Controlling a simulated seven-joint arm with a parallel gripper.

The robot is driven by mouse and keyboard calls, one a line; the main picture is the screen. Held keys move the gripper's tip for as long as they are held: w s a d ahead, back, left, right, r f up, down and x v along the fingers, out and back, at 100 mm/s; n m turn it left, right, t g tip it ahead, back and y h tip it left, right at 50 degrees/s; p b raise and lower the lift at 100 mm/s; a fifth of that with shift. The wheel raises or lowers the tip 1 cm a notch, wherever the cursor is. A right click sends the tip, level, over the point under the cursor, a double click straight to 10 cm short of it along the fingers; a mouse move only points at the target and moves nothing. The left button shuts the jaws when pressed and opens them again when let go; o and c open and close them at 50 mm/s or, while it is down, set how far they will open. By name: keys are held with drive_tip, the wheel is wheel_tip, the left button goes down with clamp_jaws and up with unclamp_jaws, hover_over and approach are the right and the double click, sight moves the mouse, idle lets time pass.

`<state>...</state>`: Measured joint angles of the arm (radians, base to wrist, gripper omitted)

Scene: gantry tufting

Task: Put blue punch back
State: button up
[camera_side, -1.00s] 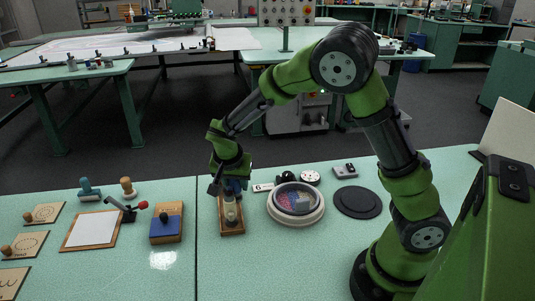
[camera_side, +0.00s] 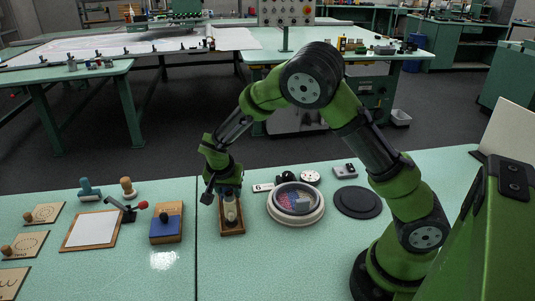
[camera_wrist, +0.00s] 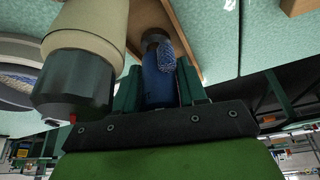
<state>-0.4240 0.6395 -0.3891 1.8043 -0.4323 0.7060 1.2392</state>
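The blue punch (camera_wrist: 158,85), with a blue handle and a knurled metal part, shows in the wrist view between the two green fingers of my gripper (camera_wrist: 160,92). The fingers lie close along both its sides and appear shut on it. In the side view my gripper (camera_side: 227,188) is low over the back end of a small wooden rack (camera_side: 232,229), and largely hides the punch. A cream and black tool (camera_wrist: 85,60) stands next to the punch; it also shows upright at the rack (camera_side: 231,210). I cannot tell whether the punch touches the rack.
Right of the rack are a round pale dish (camera_side: 296,207), a dark disc (camera_side: 357,202) and small gauges (camera_side: 310,178). The front table area is clear.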

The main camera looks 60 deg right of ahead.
drive_tip(key=o, duration=0.3)
drive_tip(key=shift+o, duration=0.2)
drive_tip(key=shift+r, duration=0.1)
drive_tip(key=v, duration=1.2)
drive_tip(key=s+r+n+t+y, duration=0.2)
drive_tip(key=s+r+n+y, duration=0.1)
drive_tip(key=s, duration=0.7)
drive_tip(key=s+r+n+t+y, duration=0.3)
drive_tip(key=s+r+n, duration=0.2)
drive_tip(key=s, duration=0.5)
drive_tip(key=shift+s+a+r+n, duration=0.25)
drive_tip(key=shift+a+r, duration=0.2)
drive_tip(key=shift+r, duration=0.65)
drive_tip(key=shift+w, duration=0.1)
